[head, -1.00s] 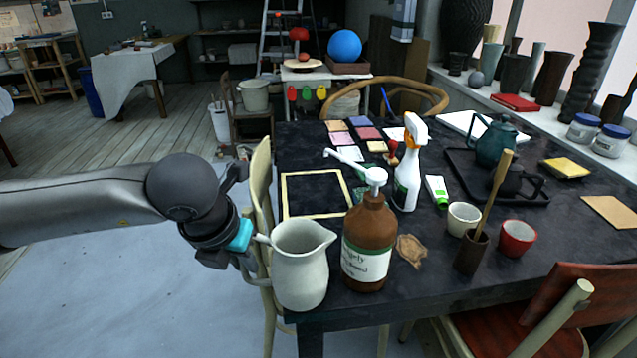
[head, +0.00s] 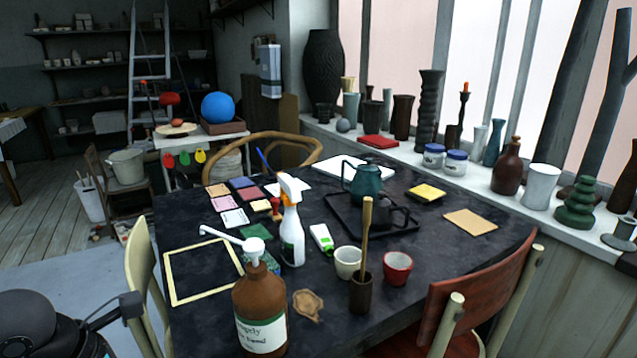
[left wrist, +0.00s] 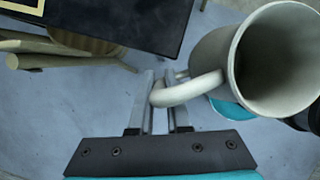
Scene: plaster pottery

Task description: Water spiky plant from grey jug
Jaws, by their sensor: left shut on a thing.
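The grey jug (left wrist: 222,62) is at the upper right of the left wrist view, its open mouth facing the camera. My left gripper (left wrist: 165,78) is shut on the jug's handle and holds it over the floor, beside the dark table. In the head view only dark parts of my left arm show at the lower left; the jug is out of that picture. I make out no spiky plant for certain in these frames. My right gripper is not in view.
The black table (head: 205,318) carries a brown pump bottle (head: 260,305), a white spray bottle (head: 292,230), cups and a dark tray (head: 345,222). Chairs stand around it. The windowsill (head: 480,180) holds several vases and a green stacked piece (head: 577,205).

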